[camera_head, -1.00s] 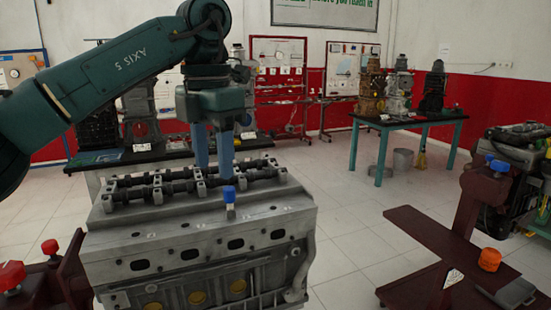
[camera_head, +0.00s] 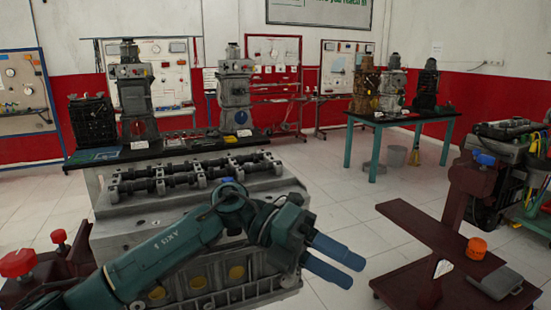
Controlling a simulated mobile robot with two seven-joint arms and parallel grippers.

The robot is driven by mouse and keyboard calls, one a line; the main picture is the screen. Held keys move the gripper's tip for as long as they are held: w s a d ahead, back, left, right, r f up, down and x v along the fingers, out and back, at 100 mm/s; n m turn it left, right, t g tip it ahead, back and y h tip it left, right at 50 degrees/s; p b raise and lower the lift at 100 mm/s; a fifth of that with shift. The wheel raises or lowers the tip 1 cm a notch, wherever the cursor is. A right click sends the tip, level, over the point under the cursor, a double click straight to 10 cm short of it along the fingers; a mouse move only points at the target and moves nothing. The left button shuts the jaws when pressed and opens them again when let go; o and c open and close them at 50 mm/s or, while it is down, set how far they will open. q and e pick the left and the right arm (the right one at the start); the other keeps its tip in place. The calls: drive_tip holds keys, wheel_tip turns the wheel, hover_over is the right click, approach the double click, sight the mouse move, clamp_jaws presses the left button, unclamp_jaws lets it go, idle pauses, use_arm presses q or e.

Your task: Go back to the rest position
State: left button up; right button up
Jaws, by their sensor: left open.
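My left gripper (camera_head: 355,273) points to the right and slightly down, at the right front of the engine block. Its two blue fingers are apart, with nothing between them. My left arm comes in from the lower left and crosses in front of the grey engine block (camera_head: 125,228), hiding much of its front and right top. Two dark camshafts (camera_head: 165,180) lie along the top of the block. A small blue part (camera_head: 227,180) shows just above my arm; the rest of it is hidden. My right gripper is not in view.
A maroon stand (camera_head: 430,228) with an orange knob (camera_head: 476,248) stands at the right. Red knobs (camera_head: 18,262) are at the left. A teal table (camera_head: 405,120) with engine models stands at the back. White floor between them is clear.

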use_arm(q)
drive_tip(key=w+a+f+n+t+h, duration=0.15)
drive_tip(key=a+f+n+t, duration=0.4)
drive_tip(key=n+t, duration=0.8)
drive_tip(key=w+a+f+n+t+h, duration=0.1)
drive_tip(key=w+a+f+n+t, duration=0.4)
drive_tip(key=n+t, duration=0.9)
drive_tip(key=s+a+f+n+g+y, duration=0.3)
drive_tip(key=s+a+f+n+y, duration=0.1)
drive_tip(key=f, duration=0.4)
drive_tip(key=s+a+f+n+g+y, duration=0.3)
drive_tip(key=s+f+n, duration=0.3)
drive_tip(key=s+f, duration=0.2)
drive_tip(key=s+a+f+n+g+y, duration=0.3)
drive_tip(key=s+a+f+n+y, duration=0.2)
drive_tip(key=f, duration=0.3)
drive_tip(key=shift+s+a+f+g+p, duration=0.2)
drive_tip(key=shift+s+a+g+p, duration=0.2)
drive_tip(key=shift+s, duration=0.35)
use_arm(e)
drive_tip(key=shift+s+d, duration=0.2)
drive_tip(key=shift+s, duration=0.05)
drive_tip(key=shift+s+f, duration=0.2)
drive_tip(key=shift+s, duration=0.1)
